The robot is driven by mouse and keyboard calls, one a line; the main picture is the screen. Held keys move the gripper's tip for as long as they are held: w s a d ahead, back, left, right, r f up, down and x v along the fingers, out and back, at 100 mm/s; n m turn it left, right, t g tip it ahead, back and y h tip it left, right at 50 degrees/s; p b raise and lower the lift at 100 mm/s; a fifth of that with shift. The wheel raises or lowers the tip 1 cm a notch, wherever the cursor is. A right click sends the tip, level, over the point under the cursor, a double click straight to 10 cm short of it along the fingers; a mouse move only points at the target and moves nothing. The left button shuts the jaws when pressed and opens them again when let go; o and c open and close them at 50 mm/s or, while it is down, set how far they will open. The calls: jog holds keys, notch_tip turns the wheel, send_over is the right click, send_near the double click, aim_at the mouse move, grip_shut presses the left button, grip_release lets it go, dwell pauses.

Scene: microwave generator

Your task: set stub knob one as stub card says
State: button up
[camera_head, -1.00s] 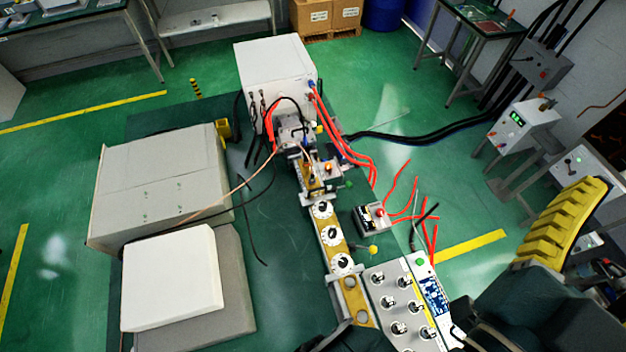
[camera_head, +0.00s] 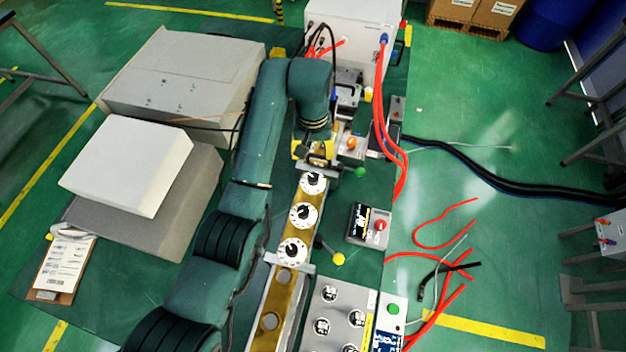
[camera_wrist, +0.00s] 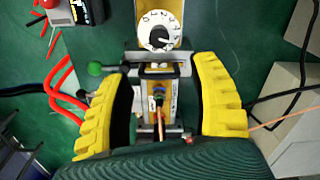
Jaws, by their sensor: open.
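Three white stub knobs with dark centres sit in a row on the brass waveguide: the far knob (camera_head: 313,182), the middle knob (camera_head: 303,215) and the near knob (camera_head: 292,250). I cannot tell which is number one. My gripper (camera_head: 313,150) is open and empty at the far end of the row, just beyond the far knob. In the wrist view a single white numbered knob (camera_wrist: 158,30) shows at the top, ahead of and between the yellow fingers of my gripper (camera_wrist: 162,90), apart from them. A clipboard with a printed sheet (camera_head: 65,265) lies at the left; its text is too small to read.
A yellow-ball lever (camera_head: 338,259) and a green-ball lever (camera_head: 360,172) stick out right of the waveguide. A small box with a red button (camera_head: 370,226) stands on the right. Red hoses (camera_head: 388,120) run down from the white cabinet (camera_head: 352,35). A multi-knob panel (camera_head: 335,315) is in front.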

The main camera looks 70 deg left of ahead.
aim_at(313, 177)
notch_tip(313, 177, down, 14)
jog(key=shift+w+d+r+b, duration=0.1)
jog(key=shift+b, duration=0.2)
grip_shut()
